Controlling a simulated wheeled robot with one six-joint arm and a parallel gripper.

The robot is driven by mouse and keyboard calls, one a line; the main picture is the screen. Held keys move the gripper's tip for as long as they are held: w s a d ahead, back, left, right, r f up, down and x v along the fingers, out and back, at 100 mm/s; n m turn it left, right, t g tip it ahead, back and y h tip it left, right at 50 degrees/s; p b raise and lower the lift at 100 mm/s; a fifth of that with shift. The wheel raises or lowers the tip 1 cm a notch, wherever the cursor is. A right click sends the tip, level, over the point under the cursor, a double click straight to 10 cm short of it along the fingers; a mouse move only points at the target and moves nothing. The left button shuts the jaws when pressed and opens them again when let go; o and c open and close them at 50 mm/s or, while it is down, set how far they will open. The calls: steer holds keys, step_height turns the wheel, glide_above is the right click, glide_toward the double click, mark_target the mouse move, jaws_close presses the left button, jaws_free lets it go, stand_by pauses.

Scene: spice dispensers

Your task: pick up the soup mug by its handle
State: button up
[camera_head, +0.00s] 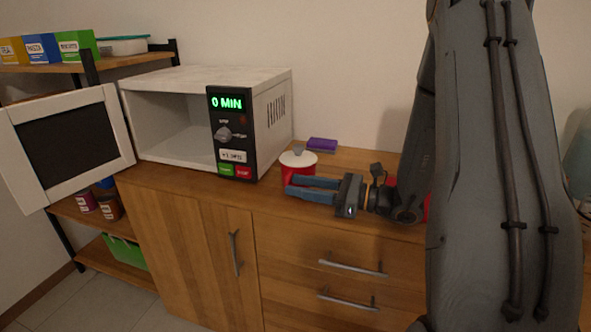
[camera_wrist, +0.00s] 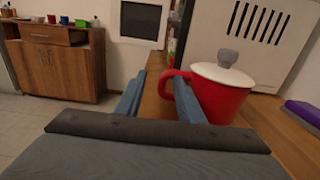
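The soup mug is red with a white lid and grey knob. In the head view the mug (camera_head: 298,168) stands on the wooden cabinet top, right of the microwave, its lower part hidden behind my gripper (camera_head: 290,185). In the wrist view the mug (camera_wrist: 222,98) is at the right, with its red handle (camera_wrist: 168,78) pointing left. My gripper (camera_wrist: 157,82) is open, with two blue fingers. The right finger overlaps the handle in the picture; whether it passes through the loop or in front I cannot tell.
A microwave (camera_head: 265,105) with its door (camera_head: 22,168) swung open stands left of the mug. A purple sponge-like block (camera_head: 322,144) lies behind the mug. A red thing (camera_head: 390,182) is partly hidden by my arm. Shelves with boxes (camera_head: 78,43) are at the left.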

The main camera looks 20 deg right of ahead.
mark_target(287, 172)
steer(key=shift+x, duration=1.6)
steer(key=x, duration=0.2)
steer(key=p+x, duration=0.1)
steer(key=x, duration=0.1)
steer(key=shift+w+a, duration=0.15)
steer(key=shift+w, duration=0.35)
jaws_close()
